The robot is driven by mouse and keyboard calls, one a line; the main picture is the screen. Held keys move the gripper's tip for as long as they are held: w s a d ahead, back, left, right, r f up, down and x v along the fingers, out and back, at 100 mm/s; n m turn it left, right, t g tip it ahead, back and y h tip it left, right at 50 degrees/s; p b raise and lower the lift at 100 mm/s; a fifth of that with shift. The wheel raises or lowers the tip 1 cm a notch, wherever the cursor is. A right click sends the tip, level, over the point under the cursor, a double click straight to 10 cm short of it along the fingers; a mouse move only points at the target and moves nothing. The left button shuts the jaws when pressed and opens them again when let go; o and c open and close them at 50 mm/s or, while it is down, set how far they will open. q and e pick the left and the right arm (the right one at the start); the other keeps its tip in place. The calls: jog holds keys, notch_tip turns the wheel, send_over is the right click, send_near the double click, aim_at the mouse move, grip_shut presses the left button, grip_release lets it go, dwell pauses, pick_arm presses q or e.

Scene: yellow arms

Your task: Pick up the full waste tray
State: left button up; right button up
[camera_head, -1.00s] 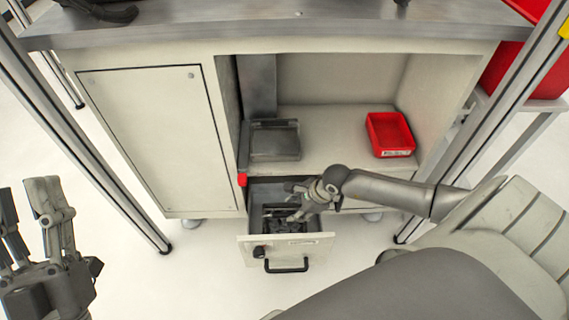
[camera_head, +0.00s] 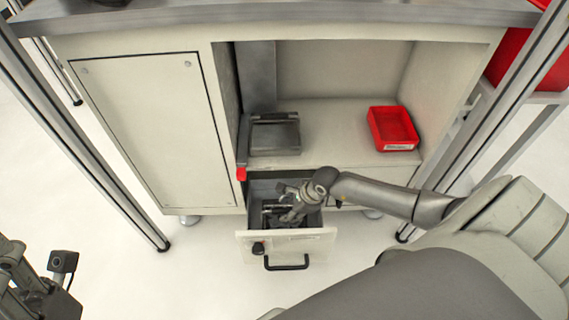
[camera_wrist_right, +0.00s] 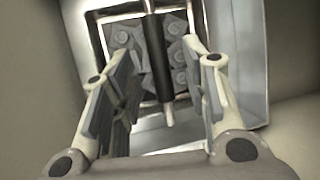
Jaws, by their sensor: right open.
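The waste tray is in the open drawer (camera_head: 318,240) below the shelf. In the right wrist view its light metal rim (camera_wrist_right: 103,42) surrounds several grey lumpy pieces (camera_wrist_right: 122,38). A black bar-like handle (camera_wrist_right: 156,55) with a pale end crosses over the pieces. My right gripper (camera_head: 280,212) is down in the drawer, over the tray. In the right wrist view my right gripper (camera_wrist_right: 163,85) is open, its fingers on either side of the handle and apart from it. My left gripper (camera_head: 30,285) is partly cut off at the lower left, and its fingers are unclear.
A dark grey tray (camera_head: 274,137) stands on the cabinet shelf above the drawer, with a red bin (camera_head: 393,130) to its right. A small red part (camera_head: 241,174) is at the shelf's left edge. Metal frame posts (camera_head: 90,135) flank the cabinet. The drawer walls surround my right gripper closely.

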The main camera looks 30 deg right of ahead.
jog(key=shift+b+x, duration=0.6)
jog(key=shift+x, duration=0.85)
jog(key=shift+d, duration=0.1)
grip_shut()
jog(key=shift+w+r, duration=0.1)
